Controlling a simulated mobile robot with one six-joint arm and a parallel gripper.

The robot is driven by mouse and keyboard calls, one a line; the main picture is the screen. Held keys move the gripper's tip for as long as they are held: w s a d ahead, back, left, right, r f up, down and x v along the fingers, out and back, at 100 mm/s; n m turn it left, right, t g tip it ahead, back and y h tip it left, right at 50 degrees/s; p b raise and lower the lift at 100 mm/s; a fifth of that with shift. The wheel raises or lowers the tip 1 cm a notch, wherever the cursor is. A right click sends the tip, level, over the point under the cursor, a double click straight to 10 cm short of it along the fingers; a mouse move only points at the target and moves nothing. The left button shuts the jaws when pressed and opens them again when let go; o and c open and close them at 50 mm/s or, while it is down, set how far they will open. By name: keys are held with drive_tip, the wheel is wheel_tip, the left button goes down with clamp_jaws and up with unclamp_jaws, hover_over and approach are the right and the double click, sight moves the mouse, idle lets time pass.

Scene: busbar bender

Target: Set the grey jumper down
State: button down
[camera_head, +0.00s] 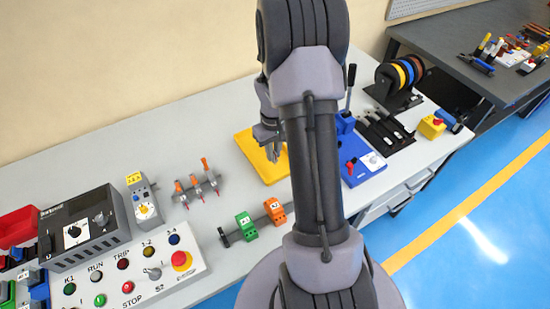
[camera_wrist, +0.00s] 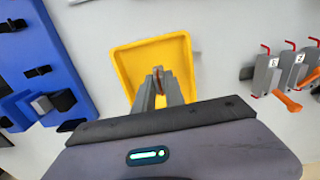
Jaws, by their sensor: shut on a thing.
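My gripper (camera_head: 272,150) hangs over the yellow tray (camera_head: 247,144) in the head view. In the wrist view my gripper (camera_wrist: 159,73) points into the yellow tray (camera_wrist: 127,60), its fingers close together near the tray's middle. A small, thin, brownish edge shows between the fingertips; the rest of the held piece, taken as the grey jumper (camera_wrist: 160,79), is hidden by the fingers. I cannot tell whether it touches the tray floor. No other item shows in the tray.
A blue bender base (camera_head: 362,165) with a lever stands right of the tray. Grey parts with orange levers (camera_head: 199,183) stand left. Green (camera_head: 246,226) and orange (camera_head: 275,210) terminal blocks sit in front. A control panel (camera_head: 130,272) fills the left front.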

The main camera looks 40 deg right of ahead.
drive_tip(key=shift+w+d+f+b, duration=0.15)
drive_tip(key=shift+f+b, duration=0.15)
drive_tip(key=shift+f, duration=0.3)
drive_tip(key=shift+s+d+f+b, duration=0.1)
drive_tip(key=shift+d+f+b, duration=0.15)
drive_tip(key=shift+f, duration=0.3)
drive_tip(key=shift+w+d+f+b, duration=0.1)
drive_tip(key=shift+f+b, duration=0.25)
drive_tip(key=shift+f, duration=0.25)
drive_tip(key=shift+f, duration=0.2)
drive_tip(key=c, duration=1.4)
unclamp_jaws()
drive_tip(key=shift+r, duration=0.1)
